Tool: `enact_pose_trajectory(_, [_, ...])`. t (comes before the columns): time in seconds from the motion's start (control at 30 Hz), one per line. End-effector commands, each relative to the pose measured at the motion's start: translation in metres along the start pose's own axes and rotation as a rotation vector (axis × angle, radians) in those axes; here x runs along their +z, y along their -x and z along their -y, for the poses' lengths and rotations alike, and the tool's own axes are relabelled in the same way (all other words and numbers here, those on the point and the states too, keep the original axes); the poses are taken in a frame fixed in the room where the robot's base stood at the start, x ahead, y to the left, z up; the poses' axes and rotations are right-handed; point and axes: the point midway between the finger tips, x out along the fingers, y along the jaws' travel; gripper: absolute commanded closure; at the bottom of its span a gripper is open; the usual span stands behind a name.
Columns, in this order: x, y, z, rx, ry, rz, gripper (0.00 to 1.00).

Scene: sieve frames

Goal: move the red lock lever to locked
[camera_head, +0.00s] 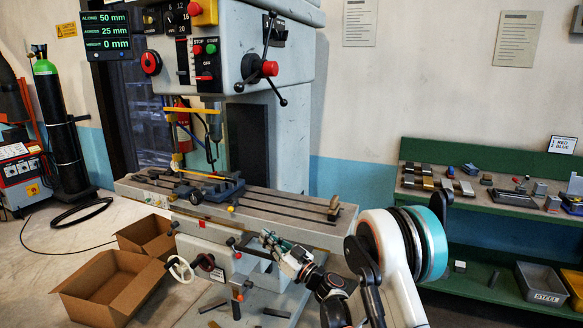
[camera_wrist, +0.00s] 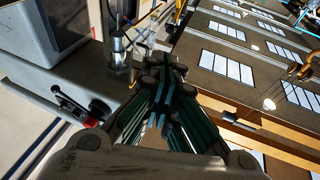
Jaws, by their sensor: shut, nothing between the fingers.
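My gripper (camera_head: 267,237) is shut and empty, in front of the grey milling machine's table (camera_head: 285,228). In the wrist view its dark fingers (camera_wrist: 165,75) meet near the middle of the picture. A small red knob (camera_head: 238,255) shows on the machine front, just left of and below the gripper. In the wrist view a dark lever with a red part (camera_wrist: 90,122) sits on a grey face, left of the fingers and apart from them. I cannot tell for sure whether these are the same lever, or its lock position.
A white handwheel (camera_head: 181,269) is on the machine front, left of my gripper. Cardboard boxes (camera_head: 112,285) stand on the floor at left. A green bench (camera_head: 480,165) with parts and a grey bin marked STEEL (camera_head: 541,284) are at right.

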Motion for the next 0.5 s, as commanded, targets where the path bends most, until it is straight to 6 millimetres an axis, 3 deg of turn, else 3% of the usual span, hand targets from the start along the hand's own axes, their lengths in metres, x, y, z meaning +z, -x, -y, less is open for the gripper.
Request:
enact_pose_trajectory(0.03, [-0.026, -0.002, -0.011, 0.052, 0.012, -0.009, 1.00])
enact_pose_trajectory(0.2, [-0.098, 0.003, -0.045, 0.228, 0.049, -0.022, 1.00])
enact_pose_trajectory(0.5, [-0.198, 0.043, -0.085, 0.524, 0.086, 0.030, 1.00])
